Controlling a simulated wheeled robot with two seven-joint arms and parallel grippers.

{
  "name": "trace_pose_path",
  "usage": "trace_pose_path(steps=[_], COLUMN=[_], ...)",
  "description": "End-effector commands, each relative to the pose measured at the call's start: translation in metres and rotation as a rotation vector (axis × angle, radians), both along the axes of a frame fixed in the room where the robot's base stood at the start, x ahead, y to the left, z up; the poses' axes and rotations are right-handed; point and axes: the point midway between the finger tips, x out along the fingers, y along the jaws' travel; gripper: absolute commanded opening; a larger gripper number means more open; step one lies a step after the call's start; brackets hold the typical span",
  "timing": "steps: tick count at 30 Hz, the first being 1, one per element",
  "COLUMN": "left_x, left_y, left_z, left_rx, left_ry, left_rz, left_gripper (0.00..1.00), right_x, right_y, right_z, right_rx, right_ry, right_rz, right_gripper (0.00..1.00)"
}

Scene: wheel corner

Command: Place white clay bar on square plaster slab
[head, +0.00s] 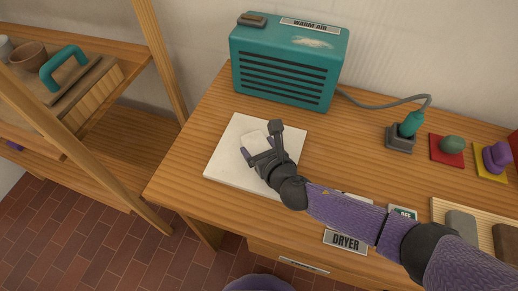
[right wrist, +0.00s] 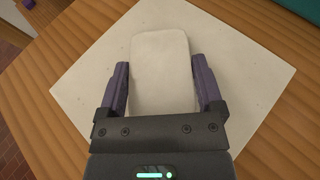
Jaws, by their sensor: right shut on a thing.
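The white clay bar (head: 254,141) is a pale, rounded block over the square plaster slab (head: 225,170) in the head view. My right gripper (head: 262,153) is shut on the bar. In the right wrist view the bar (right wrist: 160,70) lies between the two purple fingers of the gripper (right wrist: 162,85), and the off-white slab (right wrist: 235,90) spreads beneath it on all visible sides. I cannot tell whether the bar touches the slab or is held just above it. My left gripper is not in view.
A teal warm-air box (head: 285,70) stands behind the slab, with a cable to a teal plug (head: 410,124). A red mat (head: 440,158) and yellow mat (head: 484,172) lie at right. A wooden tray (head: 440,210) with bars is front right. Wooden shelves (head: 120,140) stand at left.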

Motion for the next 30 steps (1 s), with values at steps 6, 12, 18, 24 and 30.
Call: trace_pose_path(steps=[6,12,18,24,30], left_x=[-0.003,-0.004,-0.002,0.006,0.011], left_y=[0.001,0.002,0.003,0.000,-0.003], left_z=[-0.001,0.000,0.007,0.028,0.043], left_rx=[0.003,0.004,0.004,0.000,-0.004], left_ry=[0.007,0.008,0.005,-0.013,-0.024], left_rz=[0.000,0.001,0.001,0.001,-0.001], left_gripper=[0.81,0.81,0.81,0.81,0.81], right_x=[0.000,0.000,-0.006,-0.042,-0.080], right_y=[0.000,0.000,-0.004,-0.022,-0.041], right_z=[-0.002,-0.001,0.007,0.025,0.042], right_rx=[0.000,0.000,-0.002,-0.001,0.000], right_ry=[0.000,0.000,-0.001,0.002,0.001], right_rz=[-0.001,-0.001,-0.001,-0.001,0.000], right_gripper=[0.89,1.00,1.00,1.00,1.00])
